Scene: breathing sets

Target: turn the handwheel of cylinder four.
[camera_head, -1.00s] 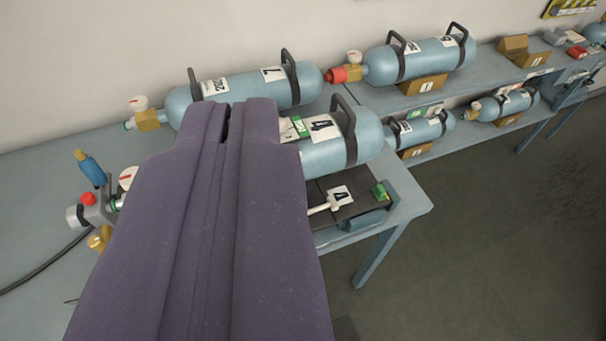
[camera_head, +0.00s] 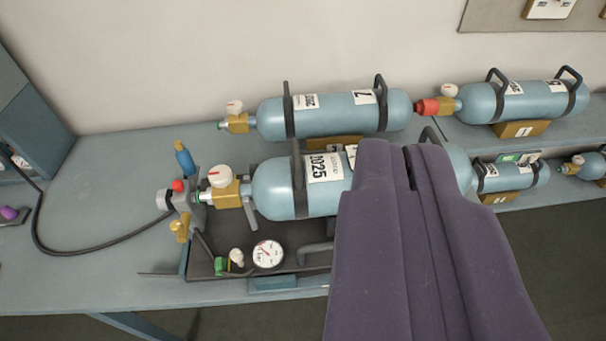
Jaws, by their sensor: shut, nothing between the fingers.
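A pale blue cylinder (camera_head: 282,187) lies on its side in a dark tray at the front of the bench, with a "2025" label. Its number label is mostly hidden behind my gripper, so I cannot tell if it is cylinder four. A white handwheel (camera_head: 220,176) with a red mark sits on the brass valve (camera_head: 229,194) at its left end. My purple gripper (camera_head: 408,150) is shut and empty. In the picture it covers the right part of this cylinder, well right of the handwheel. I see no contact with the handwheel.
Another cylinder (camera_head: 335,115) with its own white handwheel (camera_head: 235,106) lies behind. A connector block with a blue bottle-shaped part (camera_head: 184,158) and black hose (camera_head: 95,248) is at the valve's left. A gauge (camera_head: 268,254) lies in front. Bench at far left is mostly clear.

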